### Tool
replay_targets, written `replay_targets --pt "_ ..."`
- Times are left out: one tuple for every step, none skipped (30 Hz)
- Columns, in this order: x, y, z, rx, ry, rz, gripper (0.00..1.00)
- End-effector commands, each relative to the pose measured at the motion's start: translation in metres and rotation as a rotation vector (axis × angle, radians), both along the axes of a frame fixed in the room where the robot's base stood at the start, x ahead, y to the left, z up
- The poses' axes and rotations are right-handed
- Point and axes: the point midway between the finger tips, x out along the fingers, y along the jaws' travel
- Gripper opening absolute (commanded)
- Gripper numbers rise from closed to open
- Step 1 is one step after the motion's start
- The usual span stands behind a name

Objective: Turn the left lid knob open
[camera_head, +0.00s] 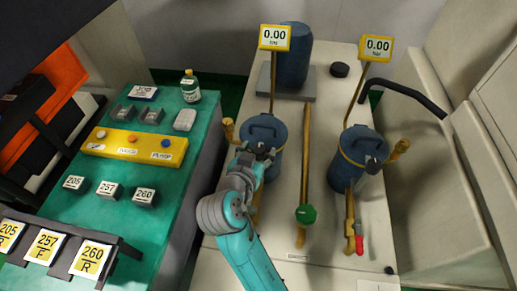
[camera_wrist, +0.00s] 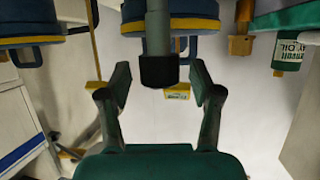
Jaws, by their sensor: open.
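The left pot (camera_head: 266,128) is blue with a round lid and a yellow band. Its lid knob, a black cylinder on a grey stem, shows in the wrist view (camera_wrist: 158,70). My gripper (camera_wrist: 159,78) is open, with one finger on each side of the knob and visible gaps between them. In the head view my gripper (camera_head: 258,151) is at the near side of the left pot's lid and partly hides the knob there. The blue lidded pot also shows at the top of the wrist view (camera_wrist: 205,27).
The right pot (camera_head: 350,152) with its own dark knob (camera_head: 374,164) stands to the right. A brass pipe with a green handle (camera_head: 306,214) runs between the pots. A red-handled valve (camera_head: 359,244) is nearer. A green table (camera_head: 120,225) with blocks and a bottle (camera_head: 190,87) is left.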

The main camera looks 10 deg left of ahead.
Motion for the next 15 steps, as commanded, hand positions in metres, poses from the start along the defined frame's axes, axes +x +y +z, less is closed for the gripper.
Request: replay_targets --pt "0.0034 -0.0011 -0.0015 0.0 0.0 -0.001 0.64" --pt "0.0046 -0.0013 -0.0021 0.0 0.0 -0.001 0.64" --pt "0.0059 -0.0014 -0.0027 0.0 0.001 0.0 0.64" --pt "0.0065 -0.0015 -0.0031 0.0 0.001 0.0 0.64" --pt "0.0069 -0.0015 -0.0033 0.0 0.001 0.0 0.64" --pt "0.0072 -0.0015 -0.0034 0.0 0.001 0.0 0.64" --pt "0.0073 -0.0015 -0.0033 0.001 0.001 0.001 0.64" --pt "0.0073 -0.0014 -0.0033 0.001 0.001 0.001 0.64" --pt "0.0072 -0.0014 -0.0032 0.001 0.001 0.001 0.64" --pt "0.0072 -0.0014 -0.0032 0.001 0.001 0.001 0.64" --pt "0.0071 -0.0014 -0.0032 0.001 0.001 0.001 0.64" --pt "0.0071 -0.0014 -0.0032 0.001 0.001 0.001 0.64" --pt "0.0071 -0.0014 -0.0032 0.001 0.001 0.001 0.57" --pt "0.0071 -0.0014 -0.0032 0.0 0.0 0.001 0.49" --pt "0.007 -0.0014 -0.0031 0.0 0.0 0.001 0.39"
